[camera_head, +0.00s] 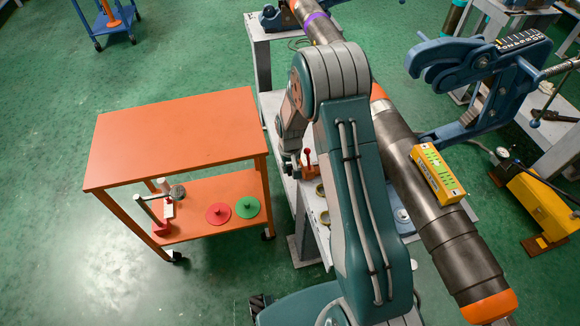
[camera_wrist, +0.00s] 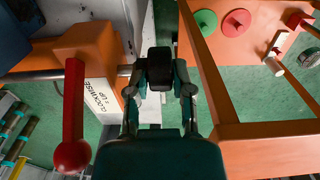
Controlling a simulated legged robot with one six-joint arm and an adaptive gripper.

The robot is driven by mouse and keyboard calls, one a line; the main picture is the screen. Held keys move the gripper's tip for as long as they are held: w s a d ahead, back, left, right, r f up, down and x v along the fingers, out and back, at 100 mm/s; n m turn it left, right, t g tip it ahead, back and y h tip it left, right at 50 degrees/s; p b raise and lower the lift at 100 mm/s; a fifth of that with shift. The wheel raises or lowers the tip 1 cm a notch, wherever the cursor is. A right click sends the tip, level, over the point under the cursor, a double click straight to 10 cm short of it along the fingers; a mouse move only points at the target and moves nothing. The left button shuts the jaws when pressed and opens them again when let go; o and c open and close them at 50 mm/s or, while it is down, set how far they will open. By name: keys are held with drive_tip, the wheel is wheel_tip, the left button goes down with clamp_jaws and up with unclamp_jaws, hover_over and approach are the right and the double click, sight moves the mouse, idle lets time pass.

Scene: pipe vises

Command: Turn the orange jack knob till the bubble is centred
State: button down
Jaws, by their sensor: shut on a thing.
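The orange jack (camera_wrist: 88,42) shows at the upper left of the wrist view, with a label reading "CLOCKWISE = UP" and a red ball-ended lever (camera_wrist: 73,120). A grey shaft (camera_wrist: 110,72) runs from it toward my gripper (camera_wrist: 160,75). The fingers are closed around a dark block at the shaft's end, which looks like the jack knob; its outline is mostly covered. In the head view, my gripper (camera_head: 289,165) is beside the red lever, partly hidden by my arm. The yellow level (camera_head: 437,173) lies on the dark pipe (camera_head: 408,160); its bubble is too small to read.
An orange cart (camera_head: 175,135) stands left of my gripper, with red (camera_head: 218,213) and green (camera_head: 247,207) discs on its lower shelf. A blue pipe vise (camera_head: 480,65) is at the right. Green floor is open at the left.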

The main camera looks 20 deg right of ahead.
drive_tip(key=shift+s+t, duration=0.1)
drive_tip(key=shift+t, duration=0.2)
drive_tip(key=t, duration=0.3)
drive_tip(key=shift+s+f, duration=0.1)
drive_tip(key=shift+s, duration=0.2)
drive_tip(key=t, duration=0.4)
drive_tip(key=shift+s+f, duration=0.25)
drive_tip(key=shift+s, duration=0.05)
drive_tip(key=t, duration=0.4)
drive_tip(key=shift+s+f, duration=0.2)
drive_tip(key=shift+f, duration=0.05)
drive_tip(key=shift+f+t, duration=0.15)
drive_tip(key=shift+t, duration=0.95)
drive_tip(key=shift+f+t, duration=0.1)
drive_tip(key=shift+t, duration=1)
drive_tip(key=c, duration=0.8)
unclamp_jaws()
drive_tip(key=shift+r, duration=0.1)
